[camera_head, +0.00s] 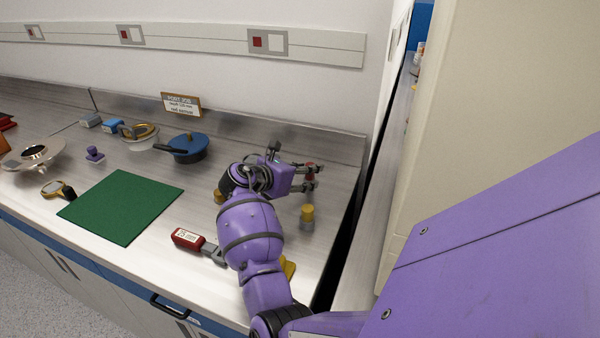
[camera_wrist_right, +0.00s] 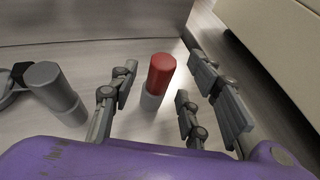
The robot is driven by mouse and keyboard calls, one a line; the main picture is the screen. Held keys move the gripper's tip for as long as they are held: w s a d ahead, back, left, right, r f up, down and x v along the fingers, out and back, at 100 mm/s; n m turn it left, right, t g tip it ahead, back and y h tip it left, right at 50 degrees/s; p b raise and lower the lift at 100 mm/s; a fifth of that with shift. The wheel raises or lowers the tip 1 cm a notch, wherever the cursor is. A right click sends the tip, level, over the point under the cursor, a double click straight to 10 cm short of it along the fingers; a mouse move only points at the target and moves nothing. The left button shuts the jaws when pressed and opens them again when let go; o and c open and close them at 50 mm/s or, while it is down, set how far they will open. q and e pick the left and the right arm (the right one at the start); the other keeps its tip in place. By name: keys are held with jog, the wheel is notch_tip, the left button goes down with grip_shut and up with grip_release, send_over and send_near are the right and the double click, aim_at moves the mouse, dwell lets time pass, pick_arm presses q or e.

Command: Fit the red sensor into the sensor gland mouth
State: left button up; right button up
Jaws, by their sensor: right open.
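The red sensor (camera_head: 311,167) stands upright on the bench toward its right end. In the right wrist view the red sensor (camera_wrist_right: 161,74) has a red upper part on a pale grey lower part. My right gripper (camera_head: 317,176) is open, with its fingers on either side of the sensor and a visible gap around it. I cannot make out the sensor gland mouth in either view. My left gripper is not in view.
A grey cylinder (camera_wrist_right: 54,88) stands left of the sensor in the wrist view. A yellow-topped cylinder (camera_head: 307,215) stands nearer the front. A blue pan (camera_head: 188,149), a green mat (camera_head: 122,206) and a red-handled tool (camera_head: 187,238) lie left. A dark gap borders the bench's right end.

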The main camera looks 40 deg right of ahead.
jog(key=c, duration=0.8)
jog(key=shift+c, duration=1.4)
jog(key=o, duration=0.5)
jog(key=shift+c, duration=0.2)
grip_shut()
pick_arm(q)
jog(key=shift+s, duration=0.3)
pick_arm(e)
jog(key=shift+r, duration=0.1)
